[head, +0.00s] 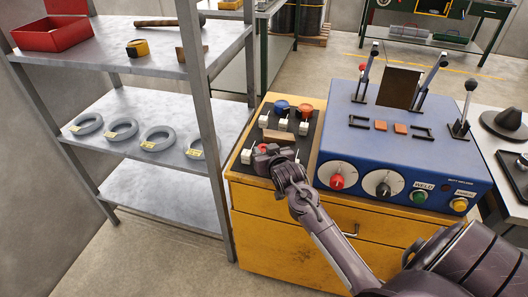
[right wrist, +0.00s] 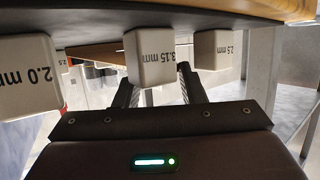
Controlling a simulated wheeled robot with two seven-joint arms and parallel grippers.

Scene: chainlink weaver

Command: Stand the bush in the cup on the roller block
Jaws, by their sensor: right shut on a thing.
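My right gripper (head: 268,157) is low at the front of the black mat on the yellow cabinet. In the right wrist view its two dark fingers (right wrist: 158,84) flank a white block marked 3.15 mm (right wrist: 148,58) and appear shut on it. I cannot tell whether this block is the bush. A red round piece (head: 263,148) shows beside the fingertips, partly hidden. A blue round piece (head: 282,105) and an orange one (head: 305,109) are at the back of the mat. I cannot tell which is the cup or the roller block. My left gripper is out of view.
A brown bar (head: 279,137) lies mid-mat. The blue welding machine (head: 400,145) is right, the grey shelf (head: 125,105) left.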

